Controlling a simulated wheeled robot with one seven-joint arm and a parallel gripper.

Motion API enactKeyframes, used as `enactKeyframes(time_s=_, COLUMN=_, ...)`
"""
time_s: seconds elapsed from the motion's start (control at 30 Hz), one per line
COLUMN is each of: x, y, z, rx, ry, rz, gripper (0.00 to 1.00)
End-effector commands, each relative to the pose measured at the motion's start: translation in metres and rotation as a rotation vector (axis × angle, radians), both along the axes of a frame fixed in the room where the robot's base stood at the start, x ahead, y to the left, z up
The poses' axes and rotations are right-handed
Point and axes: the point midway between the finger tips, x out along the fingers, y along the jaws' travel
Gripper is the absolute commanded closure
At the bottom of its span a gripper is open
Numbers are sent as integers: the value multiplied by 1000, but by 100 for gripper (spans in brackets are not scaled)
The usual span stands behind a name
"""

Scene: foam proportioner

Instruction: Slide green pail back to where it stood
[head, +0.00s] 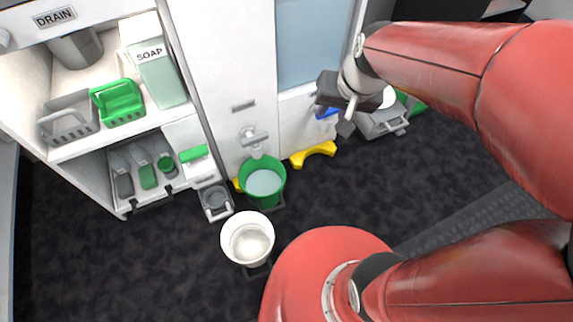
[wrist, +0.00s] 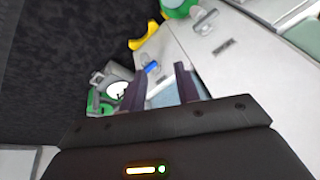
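The green pail (head: 264,181) stands on the dark floor against the white cabinet front, under a grey tap (head: 253,137). It holds pale liquid. The pail also shows at the top of the wrist view (wrist: 178,8), partly cut off. My gripper (head: 348,115) is up to the right of the pail, in front of the blue panel's lower edge, well apart from it. In the wrist view its two dark fingers (wrist: 160,88) are spread with nothing held between them.
A white bucket (head: 247,240) stands on the floor in front of the green pail. A yellow curved piece (head: 313,154) lies to the pail's right. A grey container (head: 382,122) is near my gripper. Shelves with green and grey baskets (head: 118,101) are at left. Dark floor at lower left is free.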

Motion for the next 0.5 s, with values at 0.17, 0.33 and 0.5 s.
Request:
enactKeyframes(time_s=0.17, x=31, y=22, z=-49, rx=32, ry=64, rz=-18, gripper=68)
enactKeyframes(time_s=0.33, x=55, y=42, z=-98, rx=51, ry=118, rz=-45, gripper=68)
enactKeyframes(time_s=0.5, x=74, y=61, z=-153, rx=57, ry=170, rz=-77, gripper=68)
